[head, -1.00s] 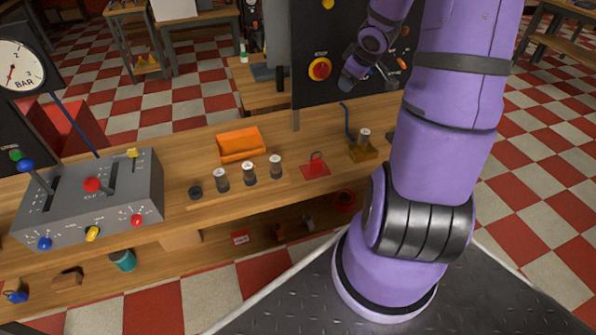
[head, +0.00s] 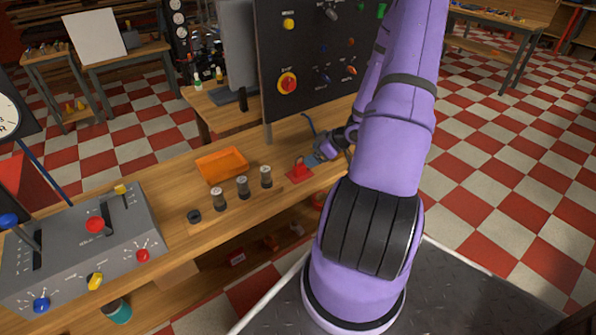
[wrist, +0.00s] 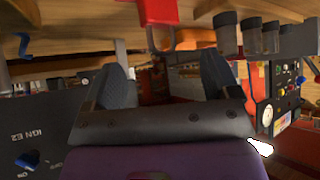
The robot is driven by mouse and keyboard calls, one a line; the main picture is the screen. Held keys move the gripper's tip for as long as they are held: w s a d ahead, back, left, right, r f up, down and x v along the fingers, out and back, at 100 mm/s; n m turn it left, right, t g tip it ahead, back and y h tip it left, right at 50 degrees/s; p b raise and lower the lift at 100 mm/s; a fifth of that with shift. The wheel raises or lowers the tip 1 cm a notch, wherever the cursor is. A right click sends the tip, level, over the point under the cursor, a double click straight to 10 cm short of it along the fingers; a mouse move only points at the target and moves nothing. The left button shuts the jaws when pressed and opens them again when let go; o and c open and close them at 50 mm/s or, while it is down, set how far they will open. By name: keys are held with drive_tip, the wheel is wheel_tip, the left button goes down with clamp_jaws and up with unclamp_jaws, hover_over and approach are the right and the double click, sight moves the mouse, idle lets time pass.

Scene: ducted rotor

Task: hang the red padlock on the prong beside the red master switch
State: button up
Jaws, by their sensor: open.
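My gripper (head: 313,160) is just right of the padlock, low over the bench. In the wrist view my gripper (wrist: 165,85) shows two spread fingers with nothing between them. Red padlock parts (wrist: 158,12) appear at the top of that upside-down view, beyond the fingertips; I cannot tell whether they touch. The red master switch (head: 287,83) on its yellow plate is on the dark upright panel (head: 270,55). I cannot make out the prong beside it.
An orange tray (head: 222,165) and several grey cylinders (head: 242,187) stand left of the padlock. A grey lever box (head: 85,245) fills the bench's left end. The panel rises behind the bench.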

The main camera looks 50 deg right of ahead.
sight(299, 165)
drive_tip(key=x, duration=0.8)
drive_tip(key=shift+s+a, duration=0.1)
drive_tip(key=shift+a, duration=0.05)
drive_tip(key=c, duration=1)
